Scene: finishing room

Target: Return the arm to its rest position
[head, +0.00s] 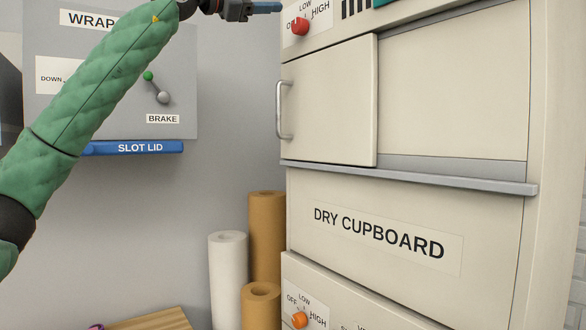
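My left arm, in a green quilted sleeve, reaches up from the left edge of the head view. My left gripper (266,7) is at the top edge, partly cut off. Its blue-grey finger points right, close in the picture to the red knob (300,26) of the dry cupboard (400,190). I cannot tell whether it touches anything or whether its fingers are apart. My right gripper is out of view.
The cupboard's sliding door (330,105) has a metal handle (283,110). An orange knob (299,320) is lower down. A wall panel (180,60) with a brake lever (157,88) and a blue slot lid (140,148) is behind my arm. Paper rolls (266,235) stand beside the cupboard.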

